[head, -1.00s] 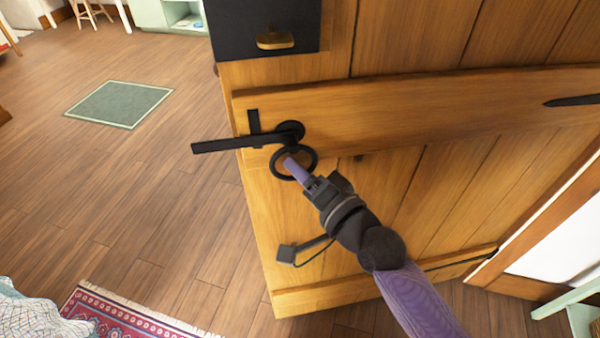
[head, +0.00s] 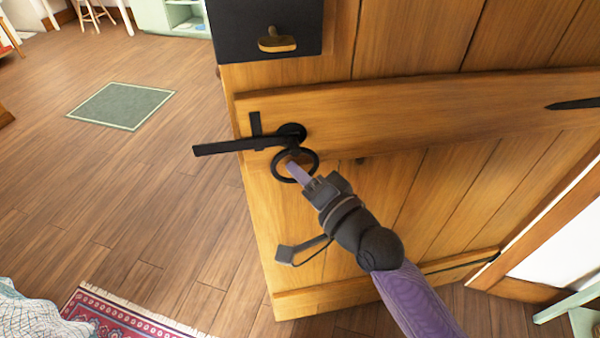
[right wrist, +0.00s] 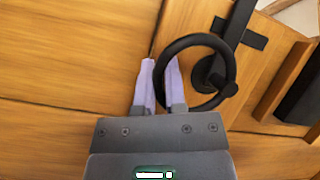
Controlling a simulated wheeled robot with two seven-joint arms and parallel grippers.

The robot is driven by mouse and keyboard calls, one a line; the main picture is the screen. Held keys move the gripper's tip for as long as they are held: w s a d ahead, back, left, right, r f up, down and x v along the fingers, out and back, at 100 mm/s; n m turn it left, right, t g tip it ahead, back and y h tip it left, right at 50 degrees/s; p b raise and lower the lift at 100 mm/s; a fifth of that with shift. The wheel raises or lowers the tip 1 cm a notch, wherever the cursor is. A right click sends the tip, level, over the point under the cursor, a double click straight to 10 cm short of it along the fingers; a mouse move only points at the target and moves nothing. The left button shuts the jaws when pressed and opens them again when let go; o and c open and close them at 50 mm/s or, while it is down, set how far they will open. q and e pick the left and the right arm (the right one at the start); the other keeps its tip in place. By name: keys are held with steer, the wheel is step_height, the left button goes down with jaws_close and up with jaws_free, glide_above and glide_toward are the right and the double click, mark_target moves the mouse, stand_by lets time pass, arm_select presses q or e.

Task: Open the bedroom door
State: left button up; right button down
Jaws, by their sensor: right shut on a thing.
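The wooden bedroom door (head: 400,205) stands ajar, with floor and room showing past its left edge. A black ring handle (head: 279,178) hangs from a round plate below the black latch bar (head: 225,147), which sticks out past the door's edge. My right gripper (head: 294,170) is shut on the ring. In the right wrist view its two purple fingers (right wrist: 160,85) sit at the left side of the ring handle (right wrist: 222,98), one finger inside the ring and one outside. My left gripper is not in view.
A black box with a brass pull (head: 277,40) is on the door above the latch. Wooden floor (head: 150,180) lies open to the left, with a green mat (head: 122,104) and a red patterned rug (head: 105,312). A pale green piece of furniture (head: 580,318) stands at lower right.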

steer(key=shift+f, duration=0.25)
stand_by(0.7)
steer(key=shift+s+a+f+m+b, duration=0.15)
steer(key=shift+a+m+b, duration=0.25)
steer(key=shift+m, duration=0.4)
steer(key=shift+a+t, duration=0.15)
steer(key=shift+t, duration=0.25)
steer(key=shift+y, duration=0.3)
